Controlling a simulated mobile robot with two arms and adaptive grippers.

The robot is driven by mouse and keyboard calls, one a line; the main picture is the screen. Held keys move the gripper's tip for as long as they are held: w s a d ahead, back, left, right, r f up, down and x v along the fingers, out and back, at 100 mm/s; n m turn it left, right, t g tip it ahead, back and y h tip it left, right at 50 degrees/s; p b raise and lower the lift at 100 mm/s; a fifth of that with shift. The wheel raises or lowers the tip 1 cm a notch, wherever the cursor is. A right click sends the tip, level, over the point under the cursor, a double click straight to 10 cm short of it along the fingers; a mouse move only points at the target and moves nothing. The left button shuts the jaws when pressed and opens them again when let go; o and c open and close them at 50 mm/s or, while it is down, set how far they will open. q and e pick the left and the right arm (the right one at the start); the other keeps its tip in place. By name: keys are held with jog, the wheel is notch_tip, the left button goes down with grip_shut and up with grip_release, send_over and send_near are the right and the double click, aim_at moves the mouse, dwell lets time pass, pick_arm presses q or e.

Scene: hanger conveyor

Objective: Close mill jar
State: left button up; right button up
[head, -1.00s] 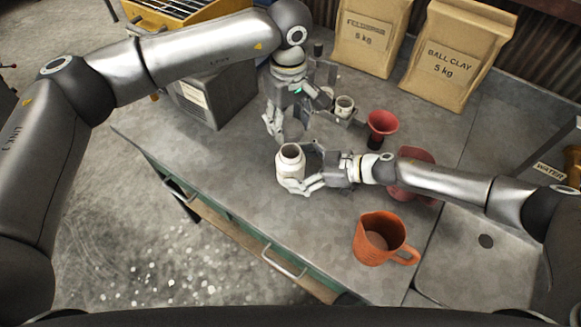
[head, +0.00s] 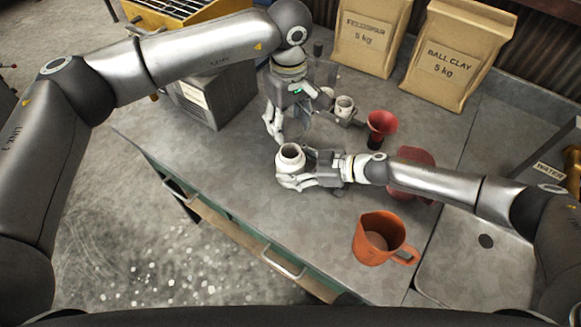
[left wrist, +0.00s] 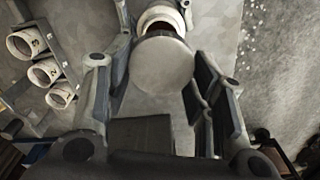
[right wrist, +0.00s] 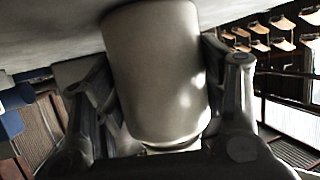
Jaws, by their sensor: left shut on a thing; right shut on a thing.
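The white mill jar (head: 291,160) stands upright with its mouth uncovered in the head view. My right gripper (head: 294,180) is shut around its body, which fills the right wrist view (right wrist: 155,75). My left gripper (head: 275,132) is shut on the pale round lid (left wrist: 163,65), above and behind the jar in the head view. In the left wrist view the jar's rim and dark reddish inside (left wrist: 160,20) show just past the lid. The lid is apart from the mouth and is mostly hidden by my gripper in the head view.
An orange jug (head: 378,240) stands at the front right. A red funnel (head: 381,124) and a rack with small white cups (head: 344,107) stand behind. Paper sacks (head: 447,62) line the back, and a grey box (head: 212,97) is at left. The bench's front left is clear.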

aim_at(289, 150)
jog(key=shift+c, duration=0.5)
pick_arm(q)
jog(key=shift+f, duration=2.5)
jog(key=shift+f, duration=0.85)
jog(key=shift+f, duration=0.6)
